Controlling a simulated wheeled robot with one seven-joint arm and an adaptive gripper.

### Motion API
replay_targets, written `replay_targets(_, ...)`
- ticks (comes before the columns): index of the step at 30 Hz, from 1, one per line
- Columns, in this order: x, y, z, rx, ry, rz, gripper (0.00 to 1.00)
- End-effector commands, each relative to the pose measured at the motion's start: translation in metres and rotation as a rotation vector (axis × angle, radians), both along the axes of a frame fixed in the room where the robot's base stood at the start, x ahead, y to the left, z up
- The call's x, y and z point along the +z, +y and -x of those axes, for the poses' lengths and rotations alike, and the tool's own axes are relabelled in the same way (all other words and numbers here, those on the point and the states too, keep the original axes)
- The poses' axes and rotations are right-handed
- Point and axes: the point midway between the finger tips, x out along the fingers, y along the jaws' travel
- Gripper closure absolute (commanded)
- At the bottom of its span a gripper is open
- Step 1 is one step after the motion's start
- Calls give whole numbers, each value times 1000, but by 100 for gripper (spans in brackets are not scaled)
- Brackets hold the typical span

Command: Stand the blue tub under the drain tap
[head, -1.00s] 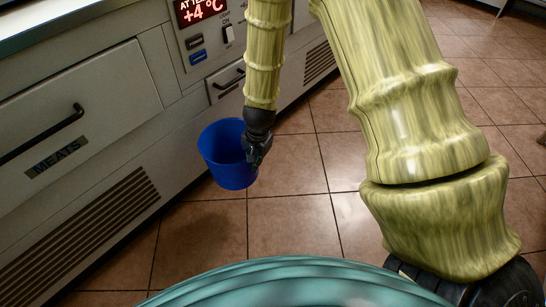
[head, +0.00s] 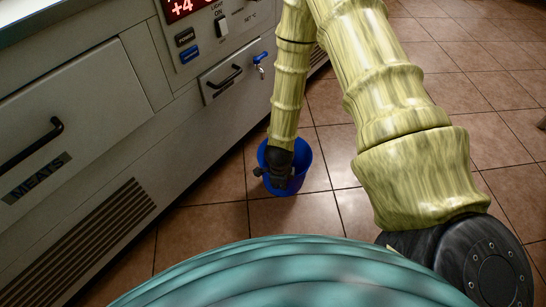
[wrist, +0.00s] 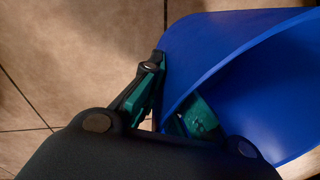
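The blue tub (head: 309,160) is in the middle of the head view, open side up, out from the front of the cold counter. Whether its bottom touches the floor I cannot tell. My gripper (head: 278,178) is at its near left rim. In the wrist view my gripper (wrist: 175,98) has one teal finger outside the tub (wrist: 195,48) and one inside, shut on its wall. The drain tap (head: 260,68), with a blue handle, sticks out of the counter front, above and left of the tub in the picture.
The cold counter (head: 100,120) runs along the left, with a MEATS drawer (head: 60,110), a smaller drawer (head: 225,78) beside the tap, and a low vent grille (head: 90,235).

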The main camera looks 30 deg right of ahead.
Motion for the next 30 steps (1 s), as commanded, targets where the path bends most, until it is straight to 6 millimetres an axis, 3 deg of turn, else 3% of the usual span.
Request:
replay_targets(19,-15,-41,-122,4,-3,2,100)
replay_targets(24,-15,-47,-140,4,-2,0,100)
replay_targets(30,-18,-49,-143,2,-1,0,100)
